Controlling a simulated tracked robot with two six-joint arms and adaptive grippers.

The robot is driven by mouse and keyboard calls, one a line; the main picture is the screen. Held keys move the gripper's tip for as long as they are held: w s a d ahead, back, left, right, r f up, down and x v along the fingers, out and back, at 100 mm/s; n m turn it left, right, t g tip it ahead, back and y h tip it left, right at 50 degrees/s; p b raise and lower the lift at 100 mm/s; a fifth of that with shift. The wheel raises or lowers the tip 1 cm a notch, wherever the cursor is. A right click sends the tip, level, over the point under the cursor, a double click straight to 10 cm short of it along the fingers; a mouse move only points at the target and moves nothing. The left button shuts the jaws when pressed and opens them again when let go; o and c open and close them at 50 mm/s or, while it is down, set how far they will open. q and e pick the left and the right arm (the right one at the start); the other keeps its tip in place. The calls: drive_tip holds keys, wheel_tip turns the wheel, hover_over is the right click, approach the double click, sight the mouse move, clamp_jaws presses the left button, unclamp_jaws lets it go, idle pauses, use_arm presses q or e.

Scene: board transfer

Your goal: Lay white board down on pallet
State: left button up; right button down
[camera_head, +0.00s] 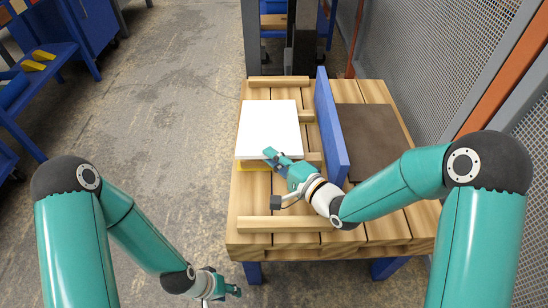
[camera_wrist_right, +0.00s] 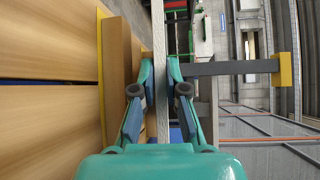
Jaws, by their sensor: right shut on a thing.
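The white board (camera_head: 268,128) lies roughly flat over the left part of the wooden pallet (camera_head: 262,188). My right gripper (camera_head: 269,155) is shut on the board's near edge. In the right wrist view, the board's pale edge (camera_wrist_right: 160,70) runs between the two fingers (camera_wrist_right: 160,100). There a gap shows between the board and the wood beside it, so the gripped edge appears raised. Contact at the far edge is hidden. My left gripper (camera_head: 236,291) is low, left of the pallet's near corner and away from the board; its finger opening is unclear.
A blue upright panel (camera_head: 328,125) stands close right of the board, with a dark brown board (camera_head: 372,137) beyond. Wooden strips (camera_head: 278,83) cross the pallet. Mesh fencing (camera_head: 445,65) stands right; open floor lies left.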

drive_tip(key=shift+s+f+t+b, duration=0.15)
drive_tip(key=shift+f+t+b, duration=0.25)
drive_tip(key=shift+f+b, duration=0.95)
drive_tip(key=shift+r+b, duration=0.35)
drive_tip(key=shift+b, duration=0.15)
